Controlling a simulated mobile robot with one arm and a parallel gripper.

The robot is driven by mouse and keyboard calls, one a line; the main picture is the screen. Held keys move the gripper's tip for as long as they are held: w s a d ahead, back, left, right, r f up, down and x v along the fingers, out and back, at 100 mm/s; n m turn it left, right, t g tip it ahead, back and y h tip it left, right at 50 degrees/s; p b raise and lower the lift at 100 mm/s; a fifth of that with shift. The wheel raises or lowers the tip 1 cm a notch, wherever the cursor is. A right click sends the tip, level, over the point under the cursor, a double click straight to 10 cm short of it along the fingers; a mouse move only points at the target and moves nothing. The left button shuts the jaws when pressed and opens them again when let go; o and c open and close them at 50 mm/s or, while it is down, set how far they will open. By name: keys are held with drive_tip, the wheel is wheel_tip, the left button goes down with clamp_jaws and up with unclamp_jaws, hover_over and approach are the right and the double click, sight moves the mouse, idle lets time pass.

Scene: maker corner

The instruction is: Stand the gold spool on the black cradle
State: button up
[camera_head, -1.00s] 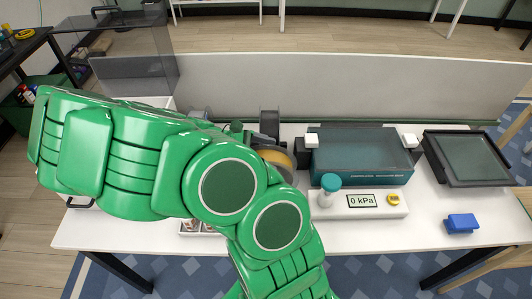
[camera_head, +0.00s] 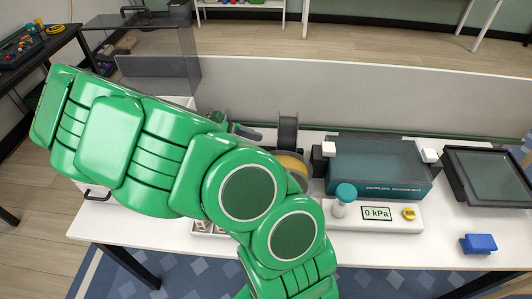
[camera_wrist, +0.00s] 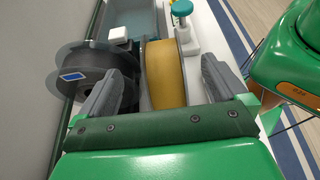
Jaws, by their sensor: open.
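The gold spool (camera_head: 293,165) has a broad gold winding and grey flanges; in the head view my arm partly covers it. In the wrist view the gold spool (camera_wrist: 165,75) stands on edge between the two fingers of my gripper (camera_wrist: 160,88), with a gap on each side. My gripper is open and holds nothing.
A dark spool-like object with a blue label (camera_wrist: 74,76) is close beside the left finger. Right of the gold spool are a teal machine (camera_head: 375,167), a white gauge unit with a teal knob (camera_head: 345,193), a dark framed tray (camera_head: 488,175) and a blue block (camera_head: 478,243). A grey panel runs behind.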

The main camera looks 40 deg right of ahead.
drive_tip(key=shift+v, duration=1.15)
